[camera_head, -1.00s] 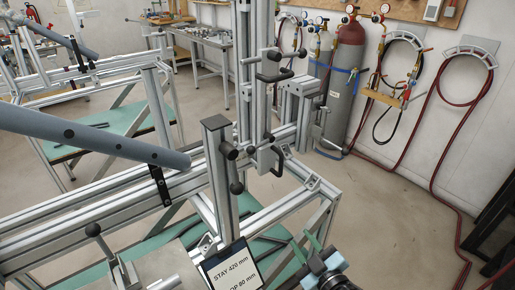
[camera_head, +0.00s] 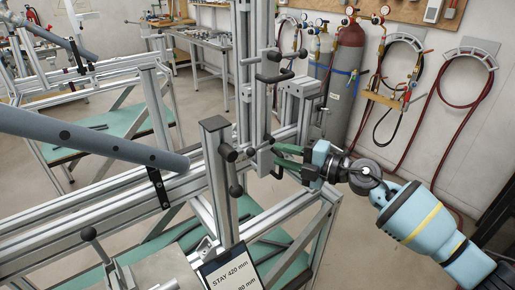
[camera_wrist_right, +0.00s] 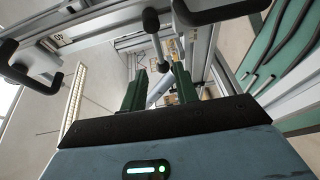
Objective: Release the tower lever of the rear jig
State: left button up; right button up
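A jig of aluminium profiles has an upright tower (camera_head: 243,75) with black handles (camera_head: 275,77) on it. Levers with black ball knobs (camera_head: 228,152) sit around the tower's foot. My right gripper (camera_head: 287,158) comes in from the right, its green fingers beside the lower part of the tower. In the right wrist view, its two fingers (camera_wrist_right: 160,90) stand apart. A lever with a dark ball knob (camera_wrist_right: 151,20) shows beyond and between them; I cannot tell whether they touch it. The fingertips are partly hidden in the head view. My left gripper is out of view.
A grey tube (camera_head: 95,142) lies along the jig's beam at left. A label card (camera_head: 232,268) stands at the front. A second jig frame (camera_head: 85,90) is behind at left. Gas cylinders (camera_head: 346,60) and hoses (camera_head: 478,80) line the wall.

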aim_at(257, 148)
jog(key=shift+b+x, duration=0.45)
jog(key=shift+x, duration=3.45)
grip_shut()
jog(key=shift+s, duration=0.1)
